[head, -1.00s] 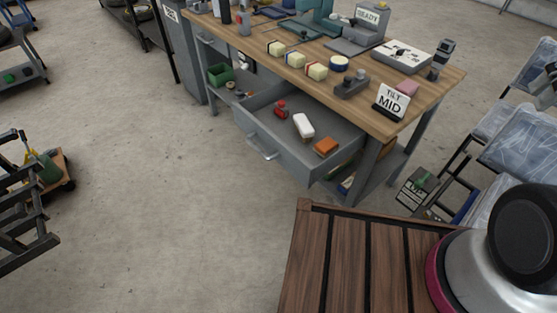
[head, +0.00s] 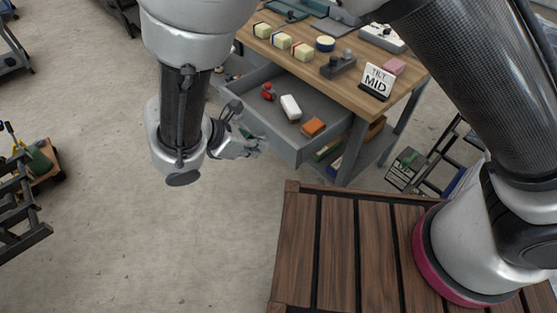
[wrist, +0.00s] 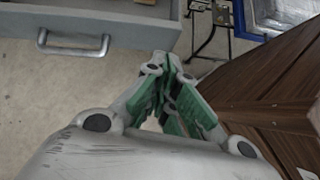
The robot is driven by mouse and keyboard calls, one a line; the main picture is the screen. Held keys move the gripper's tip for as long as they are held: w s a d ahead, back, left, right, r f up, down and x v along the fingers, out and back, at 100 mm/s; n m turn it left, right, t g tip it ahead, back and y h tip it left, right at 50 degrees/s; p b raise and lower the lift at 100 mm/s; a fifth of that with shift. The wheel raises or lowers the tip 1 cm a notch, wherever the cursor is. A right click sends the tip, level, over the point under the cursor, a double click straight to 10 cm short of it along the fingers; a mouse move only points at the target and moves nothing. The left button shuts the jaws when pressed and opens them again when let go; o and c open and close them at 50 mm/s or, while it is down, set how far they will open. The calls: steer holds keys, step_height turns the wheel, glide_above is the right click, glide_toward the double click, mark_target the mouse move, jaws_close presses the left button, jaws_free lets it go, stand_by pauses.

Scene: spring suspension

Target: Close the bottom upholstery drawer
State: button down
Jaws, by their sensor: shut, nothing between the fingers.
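A grey drawer (head: 283,145) stands open under the workbench. It holds a red item (head: 268,92), a white block (head: 291,107) and an orange block (head: 313,127). My gripper (head: 261,146) is in front of the drawer's face in the head view and hides its handle there. In the wrist view, the drawer front (wrist: 130,28) runs across the upper left, with its bar handle (wrist: 75,45) left of my gripper (wrist: 166,60). The green-padded fingers are shut and empty, and look apart from the handle. I cannot tell whether the fingertips touch the drawer front.
Below the drawer is a shelf with coloured items. My slatted wooden deck (head: 350,240) is near. A black frame (head: 440,160) stands at right.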

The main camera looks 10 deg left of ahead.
steer(key=s+a+f+n+t, duration=0.1)
steer(key=s+a+f+n, duration=0.1)
steer(key=s+f, duration=0.2)
steer(key=shift+w+d+r+x, duration=0.2)
steer(key=shift+w+r+x, duration=0.15)
steer(key=shift+x, duration=1.8)
steer(key=shift+w+d+r+x, duration=0.15)
steer(key=shift+w+r+x, duration=0.15)
steer(key=shift+x, duration=1.85)
steer(key=shift+w+d+r+x, duration=0.2)
steer(key=shift+w+r+x, duration=0.15)
steer(key=shift+x, duration=1.75)
steer(key=shift+d, duration=0.1)
glide_toward(337, 118)
steer(key=d+f, duration=0.2)
steer(key=d, duration=0.1)
steer(key=shift+s+d+f, duration=0.1)
steer(key=shift+s+f, duration=0.25)
steer(key=shift+w+d, duration=0.4)
steer(key=shift+w, duration=0.1)
steer(key=shift+r, duration=0.1)
